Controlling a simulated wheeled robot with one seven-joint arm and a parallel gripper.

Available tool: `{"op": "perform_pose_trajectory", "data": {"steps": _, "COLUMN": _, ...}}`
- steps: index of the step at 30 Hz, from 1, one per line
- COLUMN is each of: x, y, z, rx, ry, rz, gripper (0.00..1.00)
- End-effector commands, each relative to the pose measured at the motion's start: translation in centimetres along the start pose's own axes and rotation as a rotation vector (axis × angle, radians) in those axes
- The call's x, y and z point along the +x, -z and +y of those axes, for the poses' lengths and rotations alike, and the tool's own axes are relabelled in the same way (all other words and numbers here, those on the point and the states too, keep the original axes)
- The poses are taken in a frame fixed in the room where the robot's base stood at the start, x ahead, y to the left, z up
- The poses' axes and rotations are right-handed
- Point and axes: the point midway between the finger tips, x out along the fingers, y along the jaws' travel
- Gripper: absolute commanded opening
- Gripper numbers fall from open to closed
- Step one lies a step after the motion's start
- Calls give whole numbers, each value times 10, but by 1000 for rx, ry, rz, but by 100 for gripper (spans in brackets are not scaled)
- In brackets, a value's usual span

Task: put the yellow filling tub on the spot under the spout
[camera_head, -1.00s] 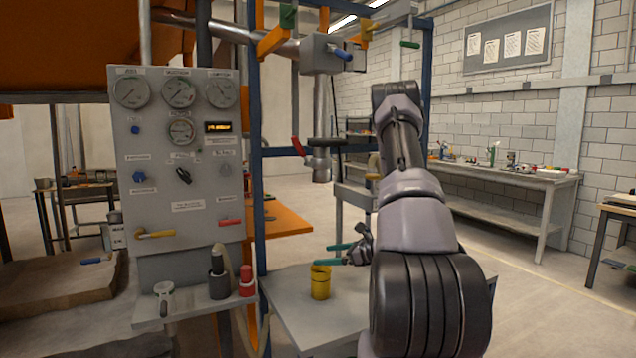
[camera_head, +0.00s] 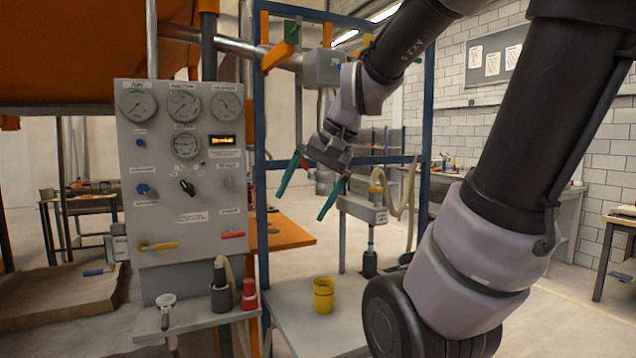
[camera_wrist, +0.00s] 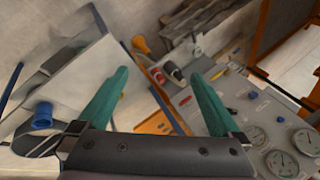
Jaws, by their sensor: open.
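The yellow filling tub (camera_head: 323,296) stands upright on the grey table in the head view, its open top up. My gripper (camera_head: 301,207) is well above the tub, in front of the spout (camera_head: 324,184) in the picture. Its two green fingers are spread, point downward and hold nothing. The gripper hides much of the spout. The spot under the spout cannot be made out. In the wrist view my open fingers (camera_wrist: 158,73) show nothing between them in their grip. A small yellow-orange shape shows beyond them there, and I cannot tell whether it is the tub.
A grey gauge panel (camera_head: 184,180) stands left, with a shelf below holding a black bottle (camera_head: 221,291) and a red bottle (camera_head: 250,294). Blue frame posts (camera_head: 261,210) rise beside the table (camera_head: 290,318). A hose and pump-like stand (camera_head: 371,225) are at right.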

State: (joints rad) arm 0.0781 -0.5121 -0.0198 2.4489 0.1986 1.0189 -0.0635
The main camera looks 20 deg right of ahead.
Motion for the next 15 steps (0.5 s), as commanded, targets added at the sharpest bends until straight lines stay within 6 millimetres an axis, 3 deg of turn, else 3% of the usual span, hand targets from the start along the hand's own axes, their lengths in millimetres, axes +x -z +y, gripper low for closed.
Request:
{"op": "perform_pose_trajectory", "data": {"steps": 1, "x": -12, "y": -6, "z": 0, "rx": -66, "ry": -6, "rz": 58, "gripper": 100}}
{"op": "perform_pose_trajectory", "data": {"steps": 6, "x": -38, "y": -14, "z": 6, "rx": -212, "ry": -33, "rz": 196, "gripper": 100}}
{"op": "perform_pose_trajectory", "data": {"steps": 15, "x": -46, "y": -16, "z": 9, "rx": -258, "ry": -43, "rz": 246, "gripper": 100}}
